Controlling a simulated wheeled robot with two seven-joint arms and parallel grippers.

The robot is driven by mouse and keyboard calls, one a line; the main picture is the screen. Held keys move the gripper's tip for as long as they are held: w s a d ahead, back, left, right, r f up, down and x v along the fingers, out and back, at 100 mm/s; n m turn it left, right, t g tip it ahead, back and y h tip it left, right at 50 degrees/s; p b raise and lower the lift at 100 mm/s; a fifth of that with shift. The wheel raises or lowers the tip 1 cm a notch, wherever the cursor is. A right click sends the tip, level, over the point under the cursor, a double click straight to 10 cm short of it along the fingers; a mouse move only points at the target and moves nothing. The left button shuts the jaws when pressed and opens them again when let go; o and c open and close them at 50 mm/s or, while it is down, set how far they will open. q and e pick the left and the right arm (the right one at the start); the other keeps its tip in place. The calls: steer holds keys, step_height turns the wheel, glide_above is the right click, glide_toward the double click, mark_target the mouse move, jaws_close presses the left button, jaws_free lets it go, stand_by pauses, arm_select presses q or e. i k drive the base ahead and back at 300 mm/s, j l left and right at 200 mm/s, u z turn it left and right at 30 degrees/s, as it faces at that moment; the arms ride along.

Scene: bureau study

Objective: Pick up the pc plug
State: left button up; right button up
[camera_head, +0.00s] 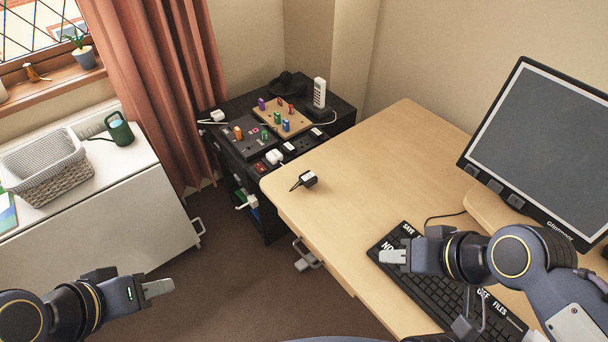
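A small black and white plug (307,179) lies on the wooden desk (345,155) near its left edge, with a short dark tip pointing left. I take it for the pc plug, but no label is readable. My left gripper (158,288) is at the lower left, above the floor and well away from the plug.
A black side unit (228,160) behind the desk holds a board with coloured pieces (281,116), white plugs (274,157) and a cordless phone (319,95). A monitor (545,150) stands at right. A white cabinet (95,215) with a basket (45,167) is at left. The desk middle is clear.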

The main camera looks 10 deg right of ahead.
mark_target(307, 180)
steer(key=i+j+z, duration=0.15)
steer(key=i, duration=0.3)
steer(key=i+j+z, duration=0.1)
steer(key=i+j, duration=0.15)
steer(key=i, duration=0.15)
